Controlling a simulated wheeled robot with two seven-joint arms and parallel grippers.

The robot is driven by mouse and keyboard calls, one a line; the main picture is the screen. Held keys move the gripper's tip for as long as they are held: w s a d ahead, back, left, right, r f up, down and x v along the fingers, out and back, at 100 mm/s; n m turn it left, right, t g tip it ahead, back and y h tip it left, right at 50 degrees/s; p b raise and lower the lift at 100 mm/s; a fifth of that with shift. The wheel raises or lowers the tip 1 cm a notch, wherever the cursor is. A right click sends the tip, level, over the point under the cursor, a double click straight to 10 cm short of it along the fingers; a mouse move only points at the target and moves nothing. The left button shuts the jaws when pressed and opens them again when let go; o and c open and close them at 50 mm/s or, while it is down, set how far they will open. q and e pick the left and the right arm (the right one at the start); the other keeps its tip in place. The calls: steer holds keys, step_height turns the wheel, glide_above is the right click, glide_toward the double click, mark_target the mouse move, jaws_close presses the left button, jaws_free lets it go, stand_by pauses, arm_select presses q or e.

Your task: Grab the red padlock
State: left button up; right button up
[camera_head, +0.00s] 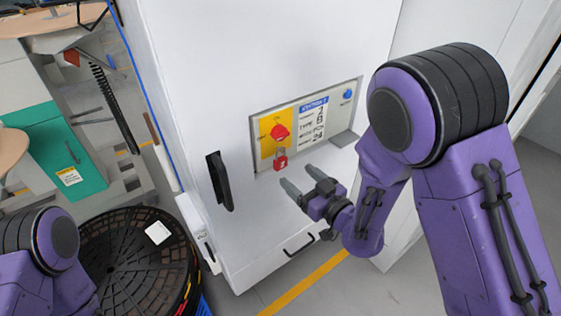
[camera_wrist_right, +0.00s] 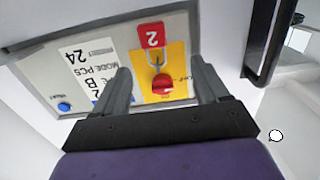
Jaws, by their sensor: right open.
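The red padlock (camera_head: 281,162) hangs by its shackle below the red rotary switch (camera_head: 280,131) on the yellow part of the cabinet's control panel. In the right wrist view the padlock (camera_wrist_right: 151,36) appears upside down, with a white "2" on it, beyond the fingertips and roughly between them. My right gripper (camera_head: 299,183) is open and empty, just below and to the right of the padlock in the head view; its two fingers also show in the right wrist view (camera_wrist_right: 161,72). Of my left arm only a part shows at the lower left; its gripper is out of view.
The white cabinet (camera_head: 220,60) carries a black handle (camera_head: 220,181) left of the panel and another handle (camera_head: 298,246) low on its front. A blue button (camera_head: 347,94) sits at the panel's right. A stack of black round trays (camera_head: 125,255) stands at the lower left.

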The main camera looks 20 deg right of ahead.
mark_target(282, 161)
steer(key=x, duration=0.2)
steer(key=p+x, duration=0.1)
steer(key=x, duration=0.4)
steer(key=shift+w+d+f, duration=0.3)
steer(key=shift+w+f, duration=0.1)
steer(key=c, duration=1.2)
